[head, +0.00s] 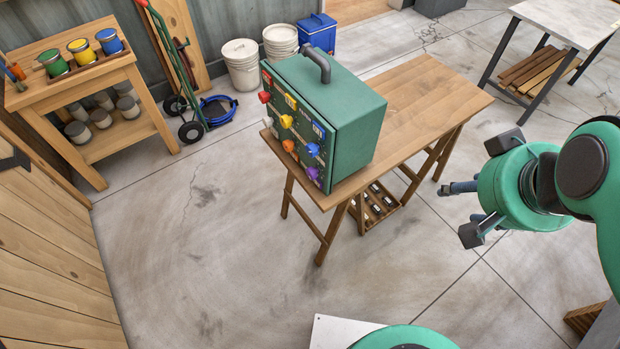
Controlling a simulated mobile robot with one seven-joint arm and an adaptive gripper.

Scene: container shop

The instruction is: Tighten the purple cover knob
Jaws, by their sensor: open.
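The purple knob (312,173) is at the lower right of the front face of a green box (345,120) with a dark top handle. The box stands on a wooden trestle table (425,95). Red, yellow, orange and blue knobs sit on the same face, with the blue knob (313,150) just above the purple one. How tight the purple knob is cannot be seen. My gripper (460,211) is open and empty to the right of the table, well apart from the box, its fingers pointing left.
A workbench (80,75) with paint cans stands at the back left, next to a red and green hand truck (180,90). White buckets (243,65) and a blue cooler (318,32) are behind the box. Another table (575,22) is at the upper right. The floor before the box is clear.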

